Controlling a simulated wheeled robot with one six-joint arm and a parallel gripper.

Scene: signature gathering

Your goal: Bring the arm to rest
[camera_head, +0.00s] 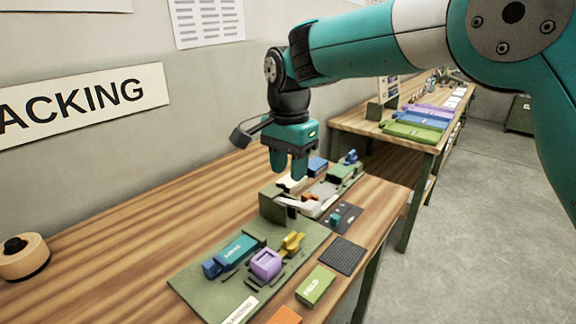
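My arm reaches in from the upper right, bent at the wrist, and my gripper (288,172) points down over the middle of the wooden table (110,245). The fingertips hang above a green fixture (271,206) and a small white part (290,184). I cannot tell the exact height of the gap beneath them.
A green board (205,291) holds a blue block (230,256), a purple block (266,264) and a yellow part (292,244). A green box (315,287) and a dark mat (342,256) lie to the right. A tape roll (22,257) sits at left. The table's left-middle is clear.

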